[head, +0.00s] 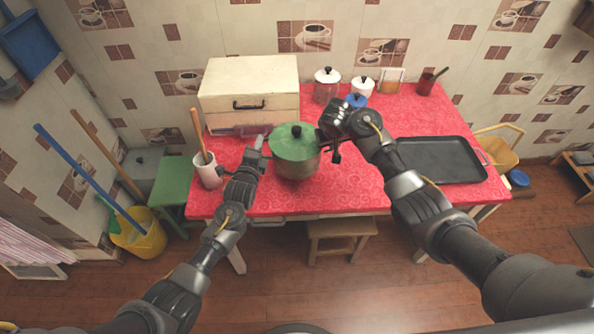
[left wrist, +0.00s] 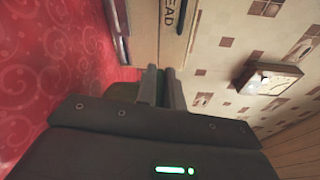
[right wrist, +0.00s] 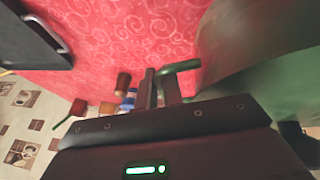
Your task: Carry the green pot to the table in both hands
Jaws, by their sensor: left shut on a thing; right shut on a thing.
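The green pot (head: 296,168) with its dark-knobbed lid is upright over the red-covered table (head: 350,195), in the middle of the head view. I cannot tell whether its base touches the cloth. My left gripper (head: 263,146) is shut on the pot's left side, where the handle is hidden. My right gripper (head: 326,149) is shut at the pot's right side. In the right wrist view a green handle (right wrist: 181,67) lies at the jaws (right wrist: 160,88), with the blurred pot body (right wrist: 250,75) beside it. The left wrist view shows the jaws (left wrist: 161,87) close together.
A cream bread box (head: 247,88) stands behind the pot. Lidded jars (head: 326,88) stand at the back and a black tray (head: 440,160) lies right. A white utensil holder (head: 208,172) is at the left edge. A stool (head: 340,229) stands under the table's front.

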